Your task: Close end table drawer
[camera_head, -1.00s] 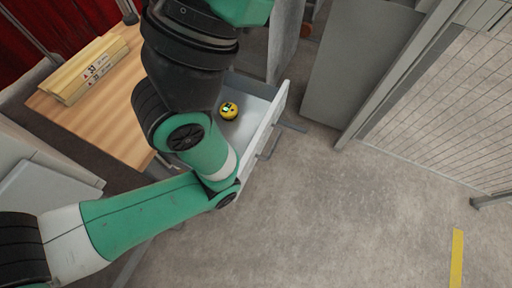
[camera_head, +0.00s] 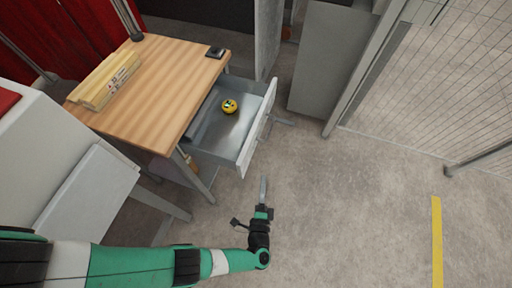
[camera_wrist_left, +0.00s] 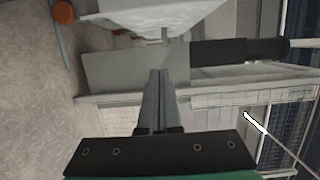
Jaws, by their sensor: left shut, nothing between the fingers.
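The end table (camera_head: 160,85) has a light wood top and grey metal legs. Its grey drawer (camera_head: 217,133) is pulled out to the right, with a pale front panel (camera_head: 257,132) and a bar handle on the outer side. A small yellow round object (camera_head: 229,106) lies inside the drawer. My left gripper (camera_head: 264,180) is shut and empty, in front of the drawer's near corner and apart from it in the head view. In the left wrist view its fingers (camera_wrist_left: 159,78) lie together, pointing at a pale surface at the top that I cannot surely identify. My right gripper is out of view.
Yellow boards (camera_head: 105,82) and a small black item (camera_head: 215,52) lie on the tabletop. A grey panel (camera_head: 325,60) and mesh fence (camera_head: 440,90) stand behind and right. The concrete floor right of the drawer is clear, with a yellow stripe (camera_head: 437,240).

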